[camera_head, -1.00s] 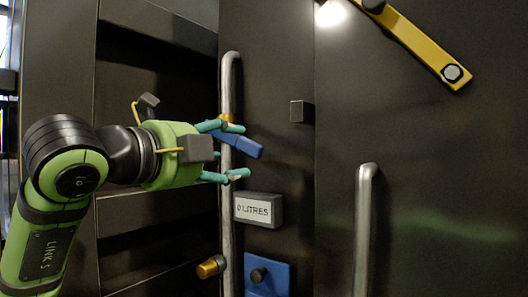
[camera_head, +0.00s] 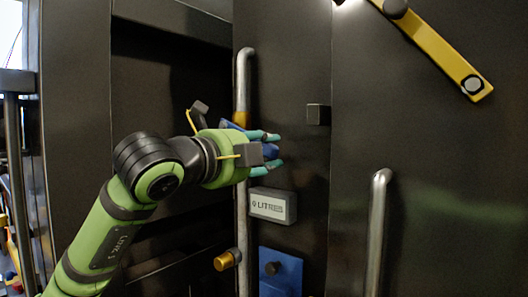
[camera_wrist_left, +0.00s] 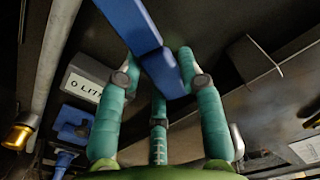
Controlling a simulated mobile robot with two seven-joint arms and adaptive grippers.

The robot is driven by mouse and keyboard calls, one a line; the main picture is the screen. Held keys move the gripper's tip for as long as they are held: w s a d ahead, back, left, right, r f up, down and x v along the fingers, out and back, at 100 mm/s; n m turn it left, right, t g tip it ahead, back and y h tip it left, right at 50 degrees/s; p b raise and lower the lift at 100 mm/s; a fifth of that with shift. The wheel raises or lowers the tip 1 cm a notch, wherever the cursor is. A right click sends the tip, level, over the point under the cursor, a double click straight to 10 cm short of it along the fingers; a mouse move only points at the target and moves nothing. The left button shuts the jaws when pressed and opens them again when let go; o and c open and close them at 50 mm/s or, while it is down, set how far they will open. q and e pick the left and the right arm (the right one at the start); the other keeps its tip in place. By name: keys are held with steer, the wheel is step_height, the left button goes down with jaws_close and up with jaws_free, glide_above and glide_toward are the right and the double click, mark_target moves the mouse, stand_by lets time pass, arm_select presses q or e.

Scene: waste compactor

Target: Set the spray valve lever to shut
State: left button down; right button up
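The spray valve lever is a blue bar (camera_head: 270,151) that slants down to the right from a brass-coloured fitting (camera_head: 241,118) on the vertical pipe (camera_head: 243,180). In the left wrist view the lever (camera_wrist_left: 153,45) reaches in from the top, and its free end lies between my fingers. My left gripper (camera_head: 276,150) is at the lever, its teal fingers above and below it. In the left wrist view the gripper (camera_wrist_left: 160,65) is open, with fingers on both sides of the lever; whether either touches is unclear. My right gripper is out of view.
A grey litres display (camera_head: 272,205) sits just below the gripper. Below it are a blue plate with a black knob (camera_head: 281,270) and a brass knob (camera_head: 228,260). A metal handle (camera_head: 377,230) and a yellow bar (camera_head: 440,52) are on the panel at right.

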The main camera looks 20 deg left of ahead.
arm_select(q)
steer(key=shift+r, duration=0.1)
steer(key=r+n+b, duration=0.1)
steer(key=n, duration=0.1)
steer(key=d+r+n+b, duration=0.1)
steer(key=r+n+b, duration=0.1)
steer(key=shift+s+r, duration=0.2)
steer(key=shift+r, duration=0.35)
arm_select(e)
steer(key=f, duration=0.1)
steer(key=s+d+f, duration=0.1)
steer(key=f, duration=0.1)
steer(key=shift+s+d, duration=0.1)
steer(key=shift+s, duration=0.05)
arm_select(q)
steer(key=c, duration=1)
jaws_free()
steer(key=shift+a, duration=0.1)
steer(key=shift+o, duration=1.1)
steer(key=shift+w, duration=0.1)
steer(key=shift+s, duration=0.2)
steer(key=v, duration=1.1)
steer(key=shift+s, duration=0.35)
